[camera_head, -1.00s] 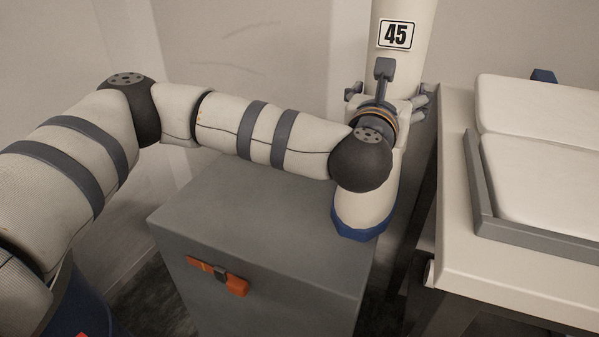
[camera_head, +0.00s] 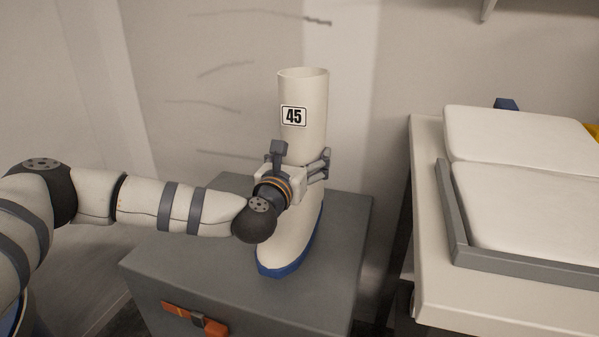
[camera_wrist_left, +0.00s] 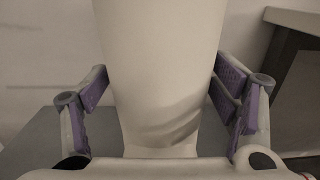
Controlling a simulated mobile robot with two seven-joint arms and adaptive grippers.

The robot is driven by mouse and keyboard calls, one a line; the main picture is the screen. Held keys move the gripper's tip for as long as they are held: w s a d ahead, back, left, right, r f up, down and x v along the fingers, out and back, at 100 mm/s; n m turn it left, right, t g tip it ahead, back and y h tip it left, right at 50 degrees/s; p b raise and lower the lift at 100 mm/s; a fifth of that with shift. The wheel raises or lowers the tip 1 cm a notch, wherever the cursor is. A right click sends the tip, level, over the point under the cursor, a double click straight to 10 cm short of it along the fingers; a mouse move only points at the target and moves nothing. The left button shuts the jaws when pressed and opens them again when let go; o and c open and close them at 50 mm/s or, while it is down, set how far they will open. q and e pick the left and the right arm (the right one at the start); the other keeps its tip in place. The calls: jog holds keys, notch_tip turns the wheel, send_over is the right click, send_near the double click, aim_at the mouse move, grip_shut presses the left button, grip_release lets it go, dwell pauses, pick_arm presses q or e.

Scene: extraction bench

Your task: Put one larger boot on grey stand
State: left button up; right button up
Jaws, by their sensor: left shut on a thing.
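A tall white boot (camera_head: 311,138) with a blue sole and a "45" label stands upright over the right part of the grey stand (camera_head: 185,262). Its sole appears to rest on the top, though I cannot tell for certain that it touches. My left gripper (camera_head: 298,178) is shut on the boot around the lower shaft. In the left wrist view the boot shaft (camera_wrist_left: 160,65) fills the space between the purple-padded fingers of the gripper (camera_wrist_left: 168,100). Part of the boot's ankle is hidden behind the gripper. My right gripper is not in view.
The stand has an orange latch (camera_head: 194,319) on its front. A light table (camera_head: 432,240) stands to the right, past a narrow gap, with white pads (camera_head: 530,200) in a grey-edged tray. A wall is behind. The stand's top is clear left of the boot.

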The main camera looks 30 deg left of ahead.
pick_arm(q)
jog(key=f, duration=0.3)
jog(key=shift+a+f, duration=0.1)
jog(key=shift+a, duration=0.1)
jog(key=shift+b, duration=0.3)
jog(key=o, duration=2)
jog(key=shift+c, duration=0.2)
jog(key=shift+s, duration=0.1)
jog(key=v, duration=1.2)
jog(key=shift+d, duration=0.1)
jog(key=shift+p, duration=0.3)
